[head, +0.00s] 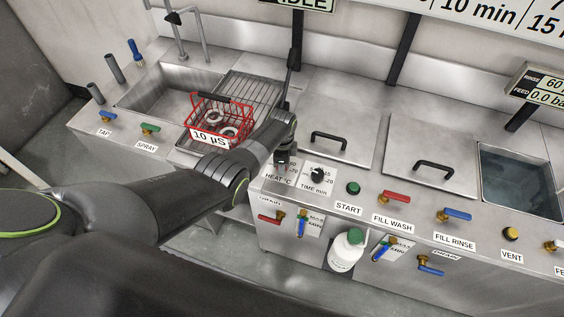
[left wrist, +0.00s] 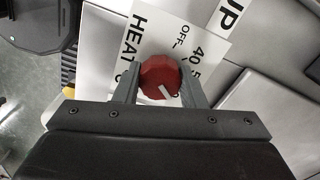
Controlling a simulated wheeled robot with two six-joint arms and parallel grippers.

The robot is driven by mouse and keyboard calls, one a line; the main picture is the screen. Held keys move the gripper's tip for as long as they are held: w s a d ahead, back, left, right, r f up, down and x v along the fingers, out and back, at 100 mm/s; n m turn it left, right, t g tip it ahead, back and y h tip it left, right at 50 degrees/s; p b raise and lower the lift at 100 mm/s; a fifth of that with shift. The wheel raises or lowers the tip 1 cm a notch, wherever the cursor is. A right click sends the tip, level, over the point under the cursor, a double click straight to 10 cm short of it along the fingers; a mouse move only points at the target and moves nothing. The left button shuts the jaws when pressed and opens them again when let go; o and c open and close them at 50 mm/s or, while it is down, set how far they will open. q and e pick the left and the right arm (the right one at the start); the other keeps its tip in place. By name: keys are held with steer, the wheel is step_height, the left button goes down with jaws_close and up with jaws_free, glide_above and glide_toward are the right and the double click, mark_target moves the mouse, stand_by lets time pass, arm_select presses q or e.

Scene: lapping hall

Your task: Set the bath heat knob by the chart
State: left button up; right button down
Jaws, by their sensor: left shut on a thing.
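The heat knob (left wrist: 160,78) is round and dark red with a white pointer line. It sits between the two fingers of my left gripper (head: 284,163), which is shut on it. In the left wrist view the line slants to the lower right, away from the OFF mark. The HEAT °C dial plate (left wrist: 140,45) shows around the knob, part of its scale hidden by the fingers. A large white chart (head: 480,14) at the top right is cut off, with "10 min" and "15" readable. My right gripper is not in view.
The black TIME min knob (head: 318,174) sits just right of my gripper. A green START button (head: 353,188), red fill-wash handle (head: 396,196) and blue fill-rinse handle (head: 457,214) follow. A red basket (head: 243,113) of metal rings stands behind my forearm.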

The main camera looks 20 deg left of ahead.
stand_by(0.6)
arm_select(q)
steer(key=o, duration=1)
step_height(320, 180, up, 6)
steer(key=shift+p, duration=1)
step_height(320, 180, up, 12)
steer(key=b, duration=0.1)
steer(key=shift+f, duration=0.25)
